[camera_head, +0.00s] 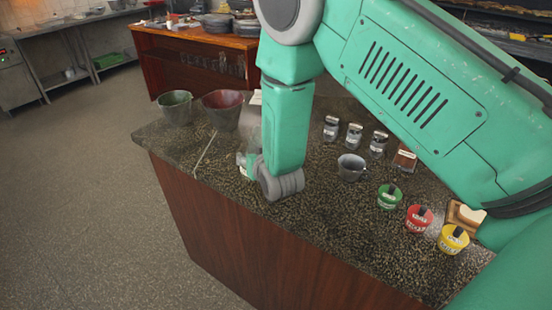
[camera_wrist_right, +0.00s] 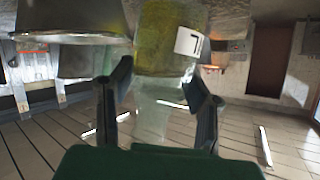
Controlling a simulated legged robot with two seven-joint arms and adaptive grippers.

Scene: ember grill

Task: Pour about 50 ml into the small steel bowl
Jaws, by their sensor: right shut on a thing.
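My right arm crosses the head view from the right, and its wrist hangs over the counter's left half. My right gripper (camera_wrist_right: 158,98) is shut on a clear, see-through vessel (camera_wrist_right: 150,118) in the wrist view. In the head view that vessel is mostly hidden behind my arm, with a pale part (camera_head: 243,160) showing at the left of the wrist. A small grey metal bowl (camera_head: 351,168) stands upright on the counter, right of my wrist and apart from it. Its inside looks dark and I cannot tell what it holds. My left gripper is not in view.
A greenish bowl (camera_head: 175,107) and a dark red bowl (camera_head: 222,108) stand at the counter's back left. Several jars (camera_head: 354,136) stand behind the small bowl. Green (camera_head: 389,197), red (camera_head: 418,218) and yellow (camera_head: 453,238) tubs line the right. The front granite counter (camera_head: 310,225) is clear.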

